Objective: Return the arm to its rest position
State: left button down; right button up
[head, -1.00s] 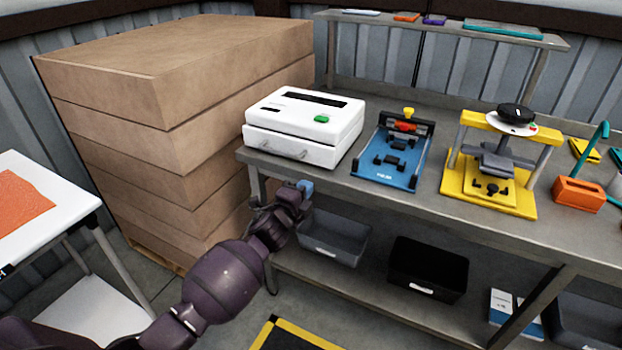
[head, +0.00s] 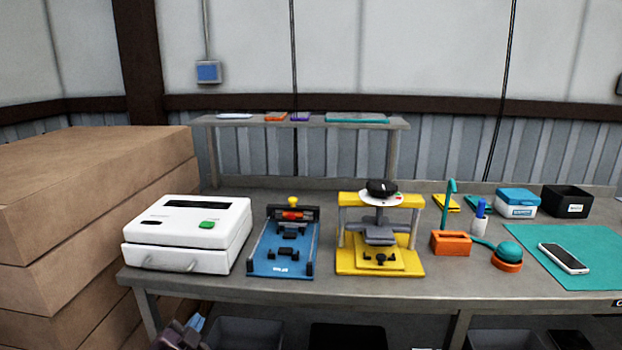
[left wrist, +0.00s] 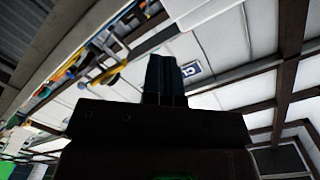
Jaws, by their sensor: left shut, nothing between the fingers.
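My left arm shows only at the bottom edge of the head view, where part of the dark purple wrist and the left gripper (head: 196,325) stand below the workbench front edge. In the left wrist view the left gripper (left wrist: 166,78) is a dark shape with its fingers together and nothing between them. Behind it are the ceiling and wall, tilted, with the bench things at the upper left. My right gripper is not in either view.
The grey workbench (head: 200,285) carries a white machine (head: 190,235), a blue fixture (head: 283,250), a yellow press (head: 380,240) and a phone (head: 563,258) on a green mat (head: 600,277). Stacked cartons (head: 90,215) stand at the left. Grey and black bins sit below the bench.

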pick_arm(q)
jog(key=s+a+f+n+g, duration=0.1)
jog(key=s+f, duration=0.4)
jog(key=s, duration=0.5)
jog(key=s+f+n+g+y, duration=0.1)
jog(key=s+f+n+g, duration=0.2)
jog(key=s, duration=0.7)
jog(key=s+a+f+n+g, duration=0.1)
jog(key=s+f+n, duration=0.3)
jog(key=s+f, duration=0.5)
jog(key=shift+s+a+f+n+g+y, duration=0.3)
jog(key=shift+s+n+g, duration=0.15)
jog(key=shift+s, duration=0.45)
